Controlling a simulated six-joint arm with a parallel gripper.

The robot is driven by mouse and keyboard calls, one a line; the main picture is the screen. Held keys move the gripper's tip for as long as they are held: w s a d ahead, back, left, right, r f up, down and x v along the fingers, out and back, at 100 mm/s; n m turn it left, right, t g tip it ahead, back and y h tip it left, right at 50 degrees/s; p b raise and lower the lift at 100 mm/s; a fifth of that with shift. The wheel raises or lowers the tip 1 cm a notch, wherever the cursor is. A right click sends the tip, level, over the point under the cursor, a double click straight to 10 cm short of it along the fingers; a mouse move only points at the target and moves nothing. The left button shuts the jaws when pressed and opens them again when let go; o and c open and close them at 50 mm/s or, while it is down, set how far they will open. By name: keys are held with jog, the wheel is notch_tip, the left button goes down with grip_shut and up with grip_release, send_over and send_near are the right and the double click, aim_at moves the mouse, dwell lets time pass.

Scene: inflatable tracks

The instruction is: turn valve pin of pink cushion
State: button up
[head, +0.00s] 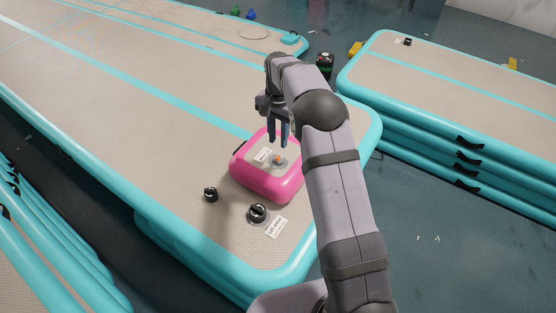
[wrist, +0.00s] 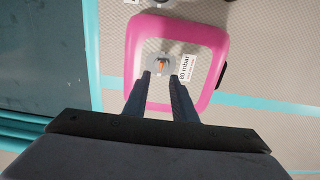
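The pink cushion (head: 266,185) lies on the beige and teal inflatable track, near its front end. Its pale top carries a grey valve with an orange valve pin (head: 278,159) in the middle and a white label beside it. In the wrist view, the orange pin (wrist: 162,65) shows between and just beyond my fingertips, with the label to its right. My gripper (head: 278,143) points down above the cushion, its two fingers apart and nothing between them. I cannot tell the exact height of the fingertips over the pin.
The inflatable track (head: 130,120) bears a small black cap (head: 211,194), a black valve (head: 258,213) and a white label (head: 275,228) in front of the cushion. A stack of tracks (head: 460,100) stands at right. A dark canister (head: 325,66) is behind my arm.

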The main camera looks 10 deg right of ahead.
aim_at(278, 157)
jog(key=shift+w+f, duration=0.2)
jog(key=shift+f, duration=0.05)
jog(key=shift+f+p, duration=0.65)
jog(key=shift+f, duration=3)
grip_shut()
